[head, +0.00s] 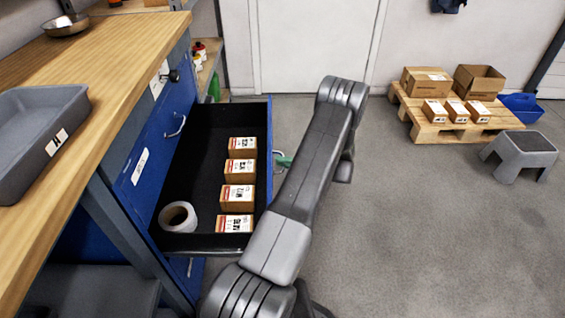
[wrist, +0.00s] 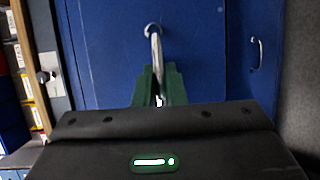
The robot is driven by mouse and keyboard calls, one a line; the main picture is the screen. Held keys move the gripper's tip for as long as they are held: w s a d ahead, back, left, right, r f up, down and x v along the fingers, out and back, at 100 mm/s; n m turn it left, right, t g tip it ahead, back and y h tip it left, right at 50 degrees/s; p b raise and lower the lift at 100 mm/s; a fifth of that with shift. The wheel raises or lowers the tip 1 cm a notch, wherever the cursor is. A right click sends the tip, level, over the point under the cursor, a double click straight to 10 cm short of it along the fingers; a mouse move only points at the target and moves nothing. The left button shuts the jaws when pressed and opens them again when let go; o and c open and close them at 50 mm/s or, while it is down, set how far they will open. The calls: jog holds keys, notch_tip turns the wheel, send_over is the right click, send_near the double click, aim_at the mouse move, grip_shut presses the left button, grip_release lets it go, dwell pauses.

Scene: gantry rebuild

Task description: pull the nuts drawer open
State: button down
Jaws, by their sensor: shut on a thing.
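A blue drawer with a black inside (head: 200,130) stands pulled out from the workbench in the head view. It holds several small boxes (head: 239,168) in a row and a white roll (head: 178,217). I cannot read a label naming it as the nuts drawer. My gripper (wrist: 158,98), with green fingers, is shut on a metal handle (wrist: 154,42) on a blue front in the wrist view.
The wooden worktop (head: 100,72) carries a grey tray (head: 40,135) and a metal bowl (head: 65,25). A pallet (head: 455,128) with cardboard boxes, a blue bin (head: 523,106) and a grey step stool (head: 520,150) stand at the right. The floor between is clear.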

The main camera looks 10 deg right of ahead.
jog(key=c, duration=1.5)
grip_release()
jog(key=p+v, duration=0.2)
jog(key=v, duration=1.2)
jog(key=shift+w, duration=0.1)
jog(key=shift+w+a, duration=0.1)
jog(key=shift+a, duration=0.1)
jog(key=b+x, duration=0.2)
jog(key=x, duration=1.1)
jog(key=shift+w+a, duration=0.15)
jog(key=shift+a, duration=0.15)
